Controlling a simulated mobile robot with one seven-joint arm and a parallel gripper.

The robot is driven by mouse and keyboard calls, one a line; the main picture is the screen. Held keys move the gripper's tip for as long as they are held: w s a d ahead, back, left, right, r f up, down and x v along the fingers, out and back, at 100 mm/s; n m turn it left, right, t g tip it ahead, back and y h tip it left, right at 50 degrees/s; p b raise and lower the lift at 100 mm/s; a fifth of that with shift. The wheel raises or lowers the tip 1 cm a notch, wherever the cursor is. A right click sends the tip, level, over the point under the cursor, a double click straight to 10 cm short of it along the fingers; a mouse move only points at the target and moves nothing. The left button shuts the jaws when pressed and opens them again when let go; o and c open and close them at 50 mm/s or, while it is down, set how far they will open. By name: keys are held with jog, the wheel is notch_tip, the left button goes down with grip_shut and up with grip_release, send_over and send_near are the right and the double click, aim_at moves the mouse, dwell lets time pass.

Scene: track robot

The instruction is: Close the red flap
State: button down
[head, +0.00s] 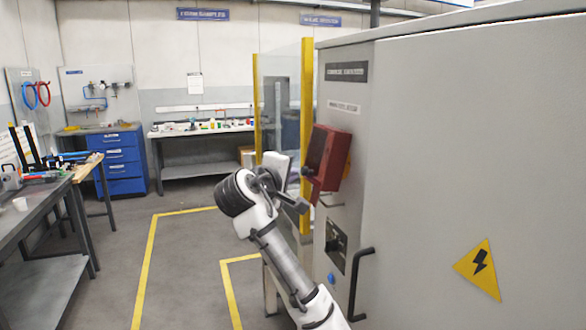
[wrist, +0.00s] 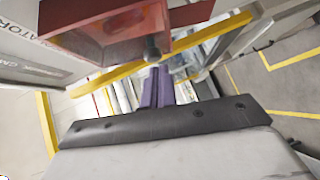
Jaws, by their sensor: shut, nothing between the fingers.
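The red flap (head: 327,157) is on a red box-like fitting on the grey cabinet's left face in the head view. In the wrist view my purple fingers (wrist: 157,88) are together and empty, close to the knob; contact is unclear.
The grey cabinet (head: 470,150) fills the right, with a black handle (head: 358,285) and a dark switch plate (head: 336,243) below the flap. A yellow-framed clear guard (head: 306,130) stands behind. A workbench (head: 40,215) is at left; the floor between is clear.

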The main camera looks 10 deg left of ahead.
aim_at(310, 180)
jog(key=shift+w+d+f, duration=0.15)
jog(key=shift+d, duration=0.1)
jog(key=d+f+b, duration=0.1)
jog(key=w+d+f+b, duration=0.1)
jog(key=b, duration=0.1)
jog(key=shift+w+d+f+n+t, duration=0.15)
jog(key=shift+w+f+n+t, duration=0.1)
jog(key=shift+f+n+t, duration=0.15)
dwell(0.5)
